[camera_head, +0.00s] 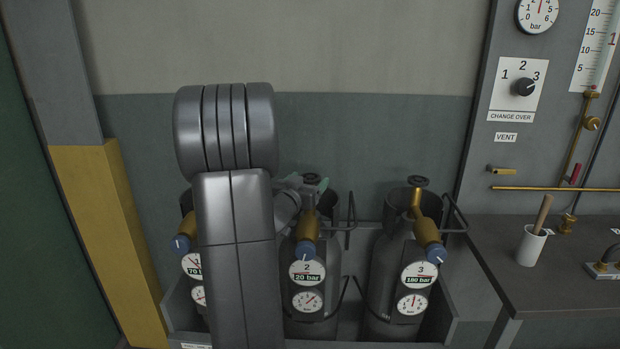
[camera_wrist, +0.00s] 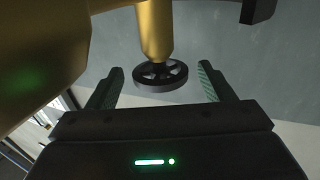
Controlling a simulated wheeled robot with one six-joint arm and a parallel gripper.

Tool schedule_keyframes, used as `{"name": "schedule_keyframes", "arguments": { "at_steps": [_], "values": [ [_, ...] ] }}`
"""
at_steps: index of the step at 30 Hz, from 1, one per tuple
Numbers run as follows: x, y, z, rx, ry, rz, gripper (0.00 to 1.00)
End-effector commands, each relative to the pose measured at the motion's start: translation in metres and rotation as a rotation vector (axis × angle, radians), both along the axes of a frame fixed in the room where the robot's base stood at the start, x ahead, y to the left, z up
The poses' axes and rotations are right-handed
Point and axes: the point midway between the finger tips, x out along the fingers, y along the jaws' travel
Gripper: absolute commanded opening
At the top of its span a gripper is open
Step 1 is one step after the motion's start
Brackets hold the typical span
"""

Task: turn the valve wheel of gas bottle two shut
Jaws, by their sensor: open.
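Gas bottle two (camera_head: 318,275) stands in the middle of the rack, its label reading 2 and 20 bar. Its dark spoked valve wheel (camera_wrist: 160,75) sits on a brass valve stem (camera_wrist: 155,30) in the wrist view. My gripper (camera_wrist: 161,80) is open, with one green finger on each side of the wheel and visible gaps between. In the head view my gripper (camera_head: 309,187) is at the top of bottle two, and the wheel shows only partly there. I cannot tell whether the wheel is turned open or shut.
Bottle three (camera_head: 385,275) stands to the right with its own valve wheel (camera_head: 418,181). Bottle one (camera_head: 190,262) is mostly hidden behind my arm. A bench (camera_head: 490,250) with a white cup (camera_head: 531,246) is at the right. A yellow post (camera_head: 105,235) stands left.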

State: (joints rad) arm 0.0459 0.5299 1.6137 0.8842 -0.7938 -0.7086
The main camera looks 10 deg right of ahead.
Motion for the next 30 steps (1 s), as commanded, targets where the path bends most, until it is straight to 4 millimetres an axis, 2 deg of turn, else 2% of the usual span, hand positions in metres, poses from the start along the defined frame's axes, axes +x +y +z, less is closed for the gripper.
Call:
{"name": "schedule_keyframes", "arguments": {
  "at_steps": [6,15,17,22,30],
  "values": [
    [0.016,-0.011,0.000,0.001,-0.001,0.000,0.75],
    [0.017,-0.012,0.000,0.001,-0.001,0.000,0.75],
    [0.017,-0.012,0.000,0.001,-0.001,0.000,0.65],
    [0.017,-0.012,0.000,0.001,-0.001,0.000,0.32],
    [0.017,-0.012,0.002,0.002,-0.001,-0.019,0.30]
  ]
}}
